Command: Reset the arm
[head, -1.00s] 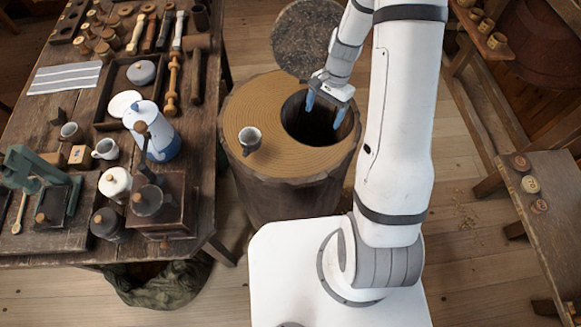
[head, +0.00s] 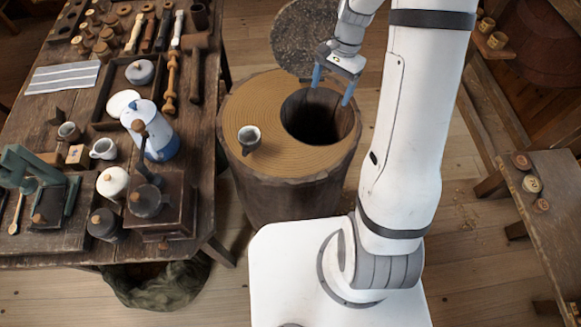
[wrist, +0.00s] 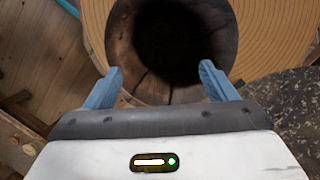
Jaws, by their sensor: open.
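My gripper (head: 332,86) is open, its two blue fingers spread apart with nothing between them. It hangs above the dark round hole (head: 312,116) in the top of the wooden stump (head: 262,165), toward the hole's back right side. In the wrist view my gripper (wrist: 160,85) shows both blue fingertips apart, with the hole (wrist: 172,40) beyond them. My white arm rises from the base at the stump's right front.
A small cup (head: 249,139) sits on the stump's top, left of the hole. The crowded workbench (head: 217,215) stands to the left, holding a blue-and-white coffee pot (head: 155,135). A low bench (head: 555,225) is at right. Bare floor (head: 480,290) lies between.

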